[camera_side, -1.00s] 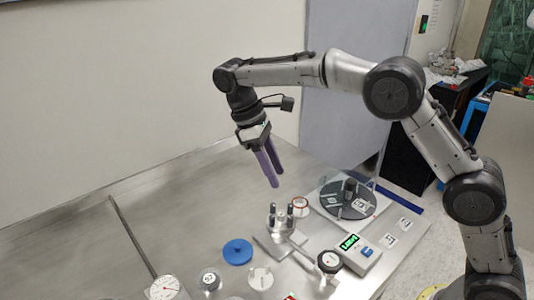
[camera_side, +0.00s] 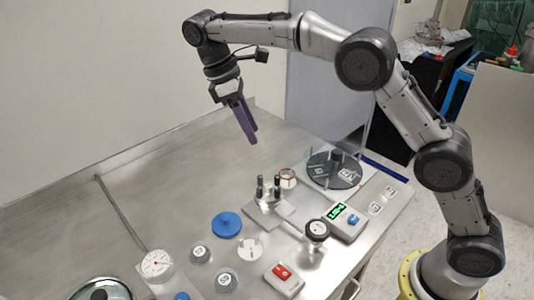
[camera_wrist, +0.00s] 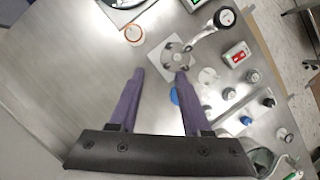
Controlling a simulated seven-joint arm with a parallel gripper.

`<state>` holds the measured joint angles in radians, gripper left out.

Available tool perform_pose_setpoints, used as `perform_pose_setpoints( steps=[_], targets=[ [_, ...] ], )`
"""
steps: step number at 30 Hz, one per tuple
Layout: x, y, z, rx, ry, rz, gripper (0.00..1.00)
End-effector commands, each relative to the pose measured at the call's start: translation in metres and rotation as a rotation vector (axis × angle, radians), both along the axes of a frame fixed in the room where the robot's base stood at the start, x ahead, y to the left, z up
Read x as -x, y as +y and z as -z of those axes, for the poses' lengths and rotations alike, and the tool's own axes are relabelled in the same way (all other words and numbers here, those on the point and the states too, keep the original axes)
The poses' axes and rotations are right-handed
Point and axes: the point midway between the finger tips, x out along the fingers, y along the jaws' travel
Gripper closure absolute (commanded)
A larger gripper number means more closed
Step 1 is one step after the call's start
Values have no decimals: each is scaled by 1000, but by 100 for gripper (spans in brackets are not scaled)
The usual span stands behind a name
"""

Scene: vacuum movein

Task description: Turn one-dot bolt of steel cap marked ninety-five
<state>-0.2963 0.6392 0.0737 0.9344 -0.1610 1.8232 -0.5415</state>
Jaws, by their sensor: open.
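Two small steel caps with pale labelled tops sit near the front of the bench in the side view, one behind (camera_side: 201,253) and one nearer the front edge (camera_side: 225,280). Their marks and bolt dots are too small to read, so I cannot tell which is ninety-five. My gripper (camera_side: 248,138) is open and empty, high above the bench and well apart from the caps. In the wrist view, the two purple fingers of my gripper (camera_wrist: 160,74) are spread, with a round flange with several posts (camera_wrist: 177,58) beyond them.
A blue disc (camera_side: 227,225), white disc (camera_side: 249,248), black-knobbed lever (camera_side: 317,230), green-display box (camera_side: 343,222), red-button box (camera_side: 284,278) and dial gauge (camera_side: 157,265) crowd the front. A dark round plate (camera_side: 320,172) is behind. The bench's left side is mostly clear.

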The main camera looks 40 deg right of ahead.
Motion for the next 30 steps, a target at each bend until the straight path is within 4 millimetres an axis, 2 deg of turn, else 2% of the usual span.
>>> perform_pose_setpoints(
  steps=[6, 9, 12, 15, 17, 20, 23, 30],
  targets=[
    [19, 4, 6, -1, 2, -509, 52],
    [34, 10, 3, 15, 4, -701, 52],
    [50, 17, -3, 31, 1, -814, 52],
    [63, 23, -10, 39, -7, -851, 52],
    [64, 27, -13, 38, -18, -860, 52],
    [64, 26, -7, 38, -16, -861, 52],
    [64, 20, 6, 38, -15, -857, 52],
    [62, 2, 49, 37, -13, -857, 52]
  ],
)
